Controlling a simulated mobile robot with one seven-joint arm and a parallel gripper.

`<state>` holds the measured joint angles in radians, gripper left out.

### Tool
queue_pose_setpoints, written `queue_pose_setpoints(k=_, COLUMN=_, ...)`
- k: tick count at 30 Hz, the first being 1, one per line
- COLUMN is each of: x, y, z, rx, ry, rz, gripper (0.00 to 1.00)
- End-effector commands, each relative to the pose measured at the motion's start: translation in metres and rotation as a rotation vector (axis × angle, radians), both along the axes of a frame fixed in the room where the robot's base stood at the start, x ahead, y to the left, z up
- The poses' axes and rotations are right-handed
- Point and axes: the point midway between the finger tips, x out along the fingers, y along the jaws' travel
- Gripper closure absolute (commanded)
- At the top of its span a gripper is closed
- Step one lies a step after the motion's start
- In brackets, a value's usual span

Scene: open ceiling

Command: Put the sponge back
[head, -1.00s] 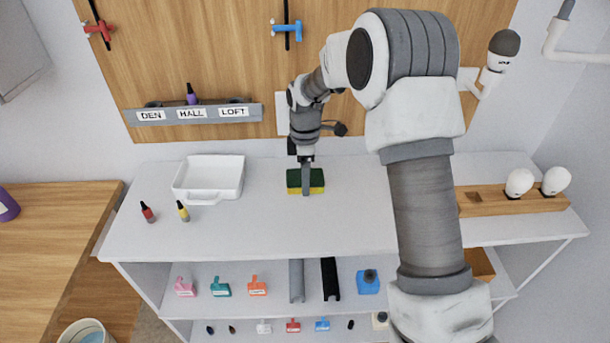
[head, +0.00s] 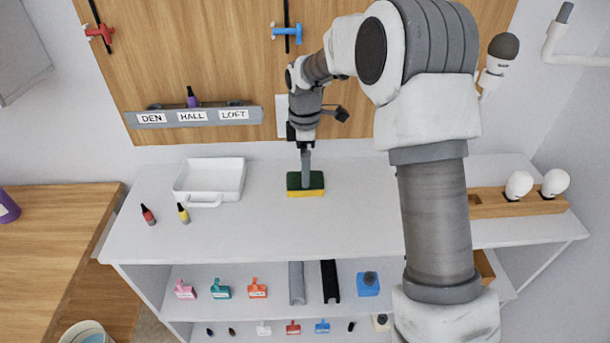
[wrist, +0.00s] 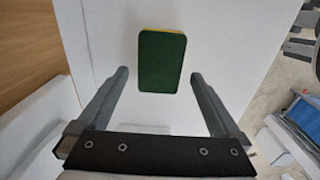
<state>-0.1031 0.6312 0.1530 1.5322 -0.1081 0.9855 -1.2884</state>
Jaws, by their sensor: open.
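The sponge (head: 313,187), green on top and yellow below, lies flat on the white counter (head: 290,232). My gripper (head: 306,184) is above it, pointing down. In the wrist view the sponge (wrist: 161,62) shows its green face ahead of and between my open fingers (wrist: 158,78). The fingers appear apart from the sponge, with nothing held between them.
A white tray (head: 187,198) stands left of the sponge, with a red bottle (head: 148,215) and a yellow bottle (head: 183,213) in front. A labelled rack (head: 158,120) hangs behind. A wooden holder (head: 535,203) with white bulbs is at right. The front counter is clear.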

Motion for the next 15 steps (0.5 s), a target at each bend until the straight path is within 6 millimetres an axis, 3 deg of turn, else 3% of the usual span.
queue_pose_setpoints(k=6, x=0.000, y=-0.001, z=0.048, rx=0.000, ry=-0.002, rz=-0.001, gripper=0.00)
queue_pose_setpoints(k=15, x=0.000, y=0.000, z=0.075, rx=0.000, ry=0.000, rz=0.000, gripper=0.00)
